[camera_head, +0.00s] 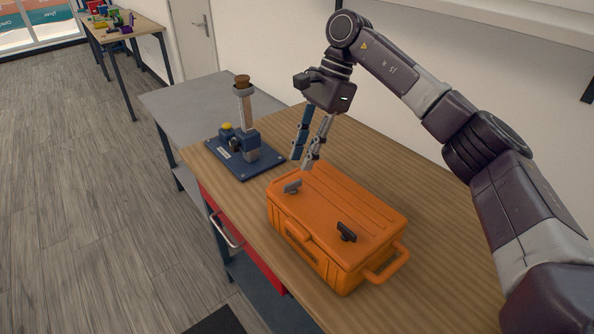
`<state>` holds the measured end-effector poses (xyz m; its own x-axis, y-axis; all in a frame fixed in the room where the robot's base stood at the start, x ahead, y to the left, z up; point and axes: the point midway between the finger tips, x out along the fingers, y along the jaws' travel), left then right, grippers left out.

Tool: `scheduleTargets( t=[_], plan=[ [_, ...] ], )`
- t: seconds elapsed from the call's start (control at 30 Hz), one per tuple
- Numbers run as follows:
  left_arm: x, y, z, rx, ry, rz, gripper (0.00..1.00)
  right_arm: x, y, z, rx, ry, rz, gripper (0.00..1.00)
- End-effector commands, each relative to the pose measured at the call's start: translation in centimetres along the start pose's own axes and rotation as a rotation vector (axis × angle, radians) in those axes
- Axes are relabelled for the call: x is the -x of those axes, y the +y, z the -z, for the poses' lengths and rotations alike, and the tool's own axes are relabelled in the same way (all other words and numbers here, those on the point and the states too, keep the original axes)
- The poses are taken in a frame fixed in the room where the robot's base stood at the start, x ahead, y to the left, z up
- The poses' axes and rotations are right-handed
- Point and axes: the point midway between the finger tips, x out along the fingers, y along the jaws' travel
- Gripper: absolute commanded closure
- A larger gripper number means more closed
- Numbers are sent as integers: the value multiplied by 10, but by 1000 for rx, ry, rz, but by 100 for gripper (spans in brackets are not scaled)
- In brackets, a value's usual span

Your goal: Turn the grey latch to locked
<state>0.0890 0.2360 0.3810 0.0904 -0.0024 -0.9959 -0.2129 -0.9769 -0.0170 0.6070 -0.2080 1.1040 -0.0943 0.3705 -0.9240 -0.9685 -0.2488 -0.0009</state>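An orange case (335,210) stands closed on the wooden table top. A grey latch (292,187) sits on its lid near the left corner. A second, black latch (346,232) sits on the lid nearer the right end. My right gripper (302,163) points down just behind and above the grey latch, near the case's far left edge. A small gap shows between its fingertips, with nothing between them; it looks apart from the latch. I cannot tell the exact lock position of the grey latch. My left gripper is out of view.
A blue-based device with a tall post (244,153) stands left of the case. The wooden table (440,265) is bare right of the case. A grey table (185,102) adjoins at the back. Another table (140,25) with coloured items stands far left.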

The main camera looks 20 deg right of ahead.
Motion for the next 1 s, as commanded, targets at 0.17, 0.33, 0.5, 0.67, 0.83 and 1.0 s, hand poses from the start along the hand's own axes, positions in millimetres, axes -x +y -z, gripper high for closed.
scheduleTargets(
  t=[0.17, 0.33, 0.5, 0.67, 0.83, 1.0],
  plan=[
    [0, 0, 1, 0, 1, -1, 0, 35, -1, -1, 1, 0, 2, 77],
    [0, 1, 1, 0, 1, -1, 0, 54, 0, 0, 1, 1, 1, 77],
    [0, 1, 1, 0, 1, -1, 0, 58, 0, 0, 0, 0, -1, 77],
    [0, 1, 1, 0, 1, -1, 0, 58, 0, 0, 0, 0, -1, 77],
    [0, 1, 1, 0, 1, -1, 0, 58, 0, 0, 1, 0, -1, 77],
    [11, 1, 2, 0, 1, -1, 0, 69, 0, -4, 1, 0, 0, 77]
  ],
)
